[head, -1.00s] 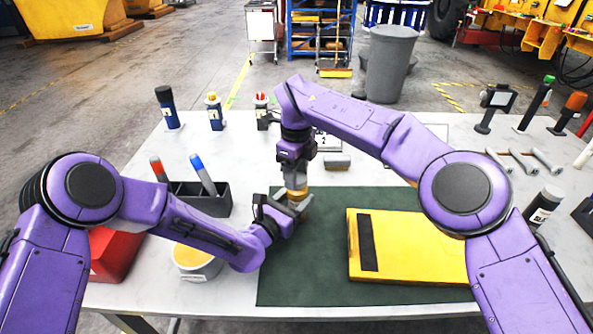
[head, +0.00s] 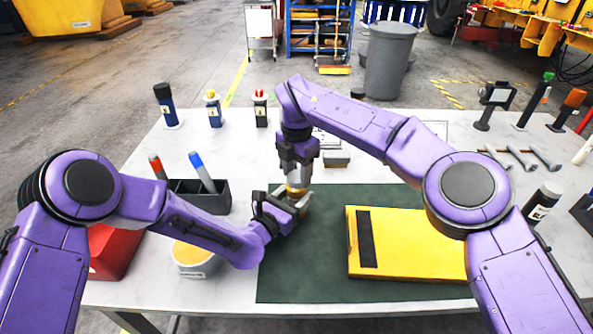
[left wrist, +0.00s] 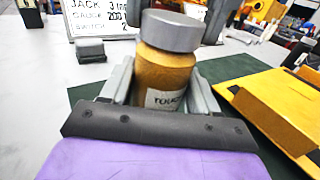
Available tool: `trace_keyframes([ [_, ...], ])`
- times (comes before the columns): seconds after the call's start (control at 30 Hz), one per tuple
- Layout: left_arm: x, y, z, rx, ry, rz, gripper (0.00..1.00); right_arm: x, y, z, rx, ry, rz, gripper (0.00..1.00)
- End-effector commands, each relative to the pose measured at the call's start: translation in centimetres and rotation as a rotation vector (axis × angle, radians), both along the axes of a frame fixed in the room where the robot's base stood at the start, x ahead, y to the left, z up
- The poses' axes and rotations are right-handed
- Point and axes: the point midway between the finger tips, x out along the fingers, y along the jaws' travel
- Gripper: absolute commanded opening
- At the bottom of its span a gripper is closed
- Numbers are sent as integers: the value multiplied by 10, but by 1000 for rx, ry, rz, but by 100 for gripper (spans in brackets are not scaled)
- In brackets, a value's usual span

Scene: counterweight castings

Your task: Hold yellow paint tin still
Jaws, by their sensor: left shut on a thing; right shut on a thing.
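The yellow paint tin (left wrist: 165,78) is a small ochre jar with a grey lid (left wrist: 172,31) and a white label, partly readable, in the left wrist view. It stands roughly upright near the left edge of the green mat (head: 325,265). My left gripper (head: 290,203) is shut on its body, one finger on each side. My right gripper (head: 296,170) reaches down from above and is shut at the tin's lid. In the head view the fingers hide much of the tin, and its base is hidden.
A yellow slab-like case (head: 415,245) with a black strip lies on the mat to the right. A dark pen holder (head: 210,200), a red box (head: 112,250) and an open tub (head: 195,260) are at left. Bottles stand at the back.

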Motion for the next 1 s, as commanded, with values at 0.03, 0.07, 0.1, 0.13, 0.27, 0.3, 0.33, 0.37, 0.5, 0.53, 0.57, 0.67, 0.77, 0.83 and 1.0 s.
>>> trace_keyframes([
  [0.03, 0, 0, 0, 1, 1, 0, 0, 0, 0, 1, 2, 0, -140, 22],
  [0.07, 0, 0, 0, 1, 1, 0, 0, -1, 0, 1, 3, 1, -233, 22],
  [0.1, 0, 0, 0, 1, 1, 0, 0, -1, 0, 0, 1, 1, -357, 22],
  [0.13, 0, 0, 0, 1, 1, 0, 0, -1, 0, 0, 1, 0, -451, 22],
  [0.27, 0, 0, 0, 1, 1, 0, 0, -2, 0, 0, 0, 1, -856, 22],
  [0.3, 0, 0, 0, 1, 1, -1, 0, -3, -1, 0, 0, 2, -981, 22],
  [0.33, 0, 0, 0, 1, 1, -1, 0, -3, -1, 0, 0, 2, -1075, 22],
  [0.37, 0, 0, 0, 1, 1, -1, 0, -3, -1, 0, 0, 2, -1168, 22],
  [0.5, 0, 0, 0, 1, 2, -1, 0, -4, 0, 0, 0, 1, -1590, 22],
  [0.53, 0, 0, -1, 1, 2, -1, 0, -4, 0, 0, 0, 1, -1668, 22],
  [0.57, 0, 0, -1, 1, 2, -1, 0, -4, 0, 0, 0, 1, -1743, 22],
  [0.67, -1, 0, -1, 1, 2, -1, 0, -4, 1, -1, -1, 1, -1935, 22],
  [0.77, -1, 0, -1, 1, 2, -2, 0, -4, 1, 0, -1, -1, -1937, 22],
  [0.83, -1, 0, -1, 1, 2, -2, 0, -4, 1, 0, -1, -1, -1936, 53],
  [1.0, -1, 0, -1, 1, 2, -2, 0, -4, 1, -1, -1, -1, -1935, 75],
])
